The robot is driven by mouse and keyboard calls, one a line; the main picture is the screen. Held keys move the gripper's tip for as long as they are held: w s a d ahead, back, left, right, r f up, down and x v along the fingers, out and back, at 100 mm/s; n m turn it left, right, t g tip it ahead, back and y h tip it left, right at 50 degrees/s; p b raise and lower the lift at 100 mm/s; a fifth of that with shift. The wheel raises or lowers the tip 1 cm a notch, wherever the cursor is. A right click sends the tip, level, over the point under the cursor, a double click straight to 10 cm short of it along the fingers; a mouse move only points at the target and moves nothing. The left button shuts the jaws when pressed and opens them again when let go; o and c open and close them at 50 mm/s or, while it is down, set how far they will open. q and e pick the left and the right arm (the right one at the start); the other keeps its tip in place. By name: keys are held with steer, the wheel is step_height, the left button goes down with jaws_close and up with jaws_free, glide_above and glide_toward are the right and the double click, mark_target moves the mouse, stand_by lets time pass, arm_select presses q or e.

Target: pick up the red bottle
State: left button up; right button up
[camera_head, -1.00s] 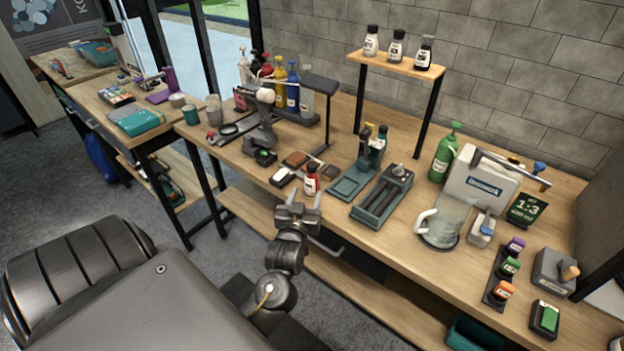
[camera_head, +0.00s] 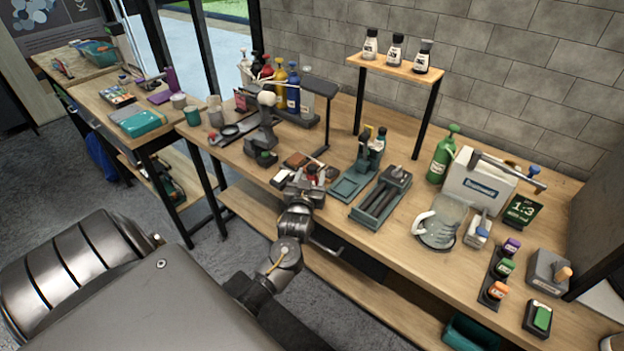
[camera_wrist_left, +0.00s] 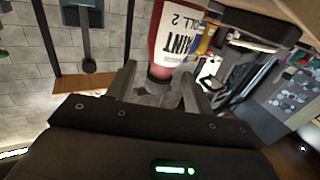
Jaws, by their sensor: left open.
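The small red bottle (camera_head: 312,169) with a white label stands near the front edge of the workbench. My left gripper (camera_head: 304,187) is at this bottle and partly hides it in the head view. In the left wrist view the bottle (camera_wrist_left: 178,32) looks upside down, with its label large at the top. My left gripper (camera_wrist_left: 158,84) is open there, with a finger on each side of the bottle's narrow end. I cannot tell whether the fingers touch it. My right gripper is not in view.
A brown-and-white brush block (camera_head: 296,160) lies close to the left gripper. A green tray (camera_head: 350,186) and a dark roller stand (camera_head: 380,200) are to its right.

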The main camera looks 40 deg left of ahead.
arm_select(q)
steer(key=shift+x, duration=1.1)
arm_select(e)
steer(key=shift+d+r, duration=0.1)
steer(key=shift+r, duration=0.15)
arm_select(q)
steer(key=c, duration=1.1)
